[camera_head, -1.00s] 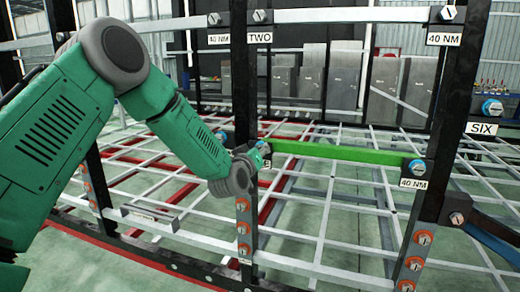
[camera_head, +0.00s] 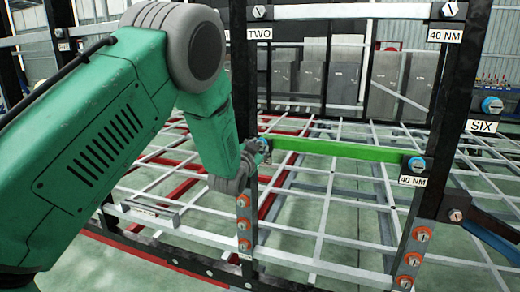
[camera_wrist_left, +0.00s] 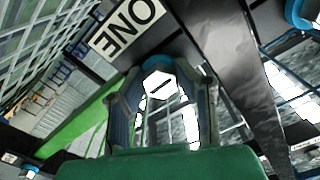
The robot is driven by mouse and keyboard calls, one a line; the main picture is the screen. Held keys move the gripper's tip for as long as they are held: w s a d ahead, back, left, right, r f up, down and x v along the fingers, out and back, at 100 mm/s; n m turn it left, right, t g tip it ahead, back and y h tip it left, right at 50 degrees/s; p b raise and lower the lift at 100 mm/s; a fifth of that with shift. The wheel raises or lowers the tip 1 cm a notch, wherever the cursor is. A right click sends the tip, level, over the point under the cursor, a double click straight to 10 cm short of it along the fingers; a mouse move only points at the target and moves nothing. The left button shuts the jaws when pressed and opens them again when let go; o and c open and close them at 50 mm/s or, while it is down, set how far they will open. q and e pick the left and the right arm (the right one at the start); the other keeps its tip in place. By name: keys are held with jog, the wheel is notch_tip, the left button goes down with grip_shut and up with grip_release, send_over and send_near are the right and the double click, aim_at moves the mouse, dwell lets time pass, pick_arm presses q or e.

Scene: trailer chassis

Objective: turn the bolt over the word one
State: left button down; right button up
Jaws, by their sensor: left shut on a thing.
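In the left wrist view, the bolt (camera_wrist_left: 160,85) has a white hexagonal head with a dark slot and blue around it. The white label with the word ONE (camera_wrist_left: 127,27) is upside down at the upper left of that view. My left gripper (camera_wrist_left: 161,93) has its fingers on both sides of the bolt head and is shut on it. In the head view, my left gripper (camera_head: 252,158) is at the left end of the green bar (camera_head: 335,146), on the middle post. The ONE label is not readable there. My right gripper is not in view.
Dark posts and light bars form the frame. Labels TWO (camera_head: 259,34) and SIX (camera_head: 482,126) show. Orange-ringed bolts (camera_head: 244,222) run below my gripper.

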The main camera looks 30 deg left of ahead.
pick_arm(q)
jog(key=shift+s+f+m+b, duration=0.15)
jog(key=shift+m+b, duration=0.55)
jog(key=shift+m, duration=1.35)
jog(key=shift+f+m+b, duration=0.15)
jog(key=shift+m+b, duration=0.6)
jog(key=shift+m, duration=1.35)
jog(key=shift+s+f+m+b, duration=0.15)
jog(key=shift+m+b, duration=0.55)
jog(key=shift+m, duration=1.35)
jog(key=shift+d, duration=0.1)
jog(key=c, duration=1.2)
grip_release()
jog(key=shift+w+r, duration=0.15)
jog(key=shift+r, duration=0.05)
jog(key=shift+r, duration=0.25)
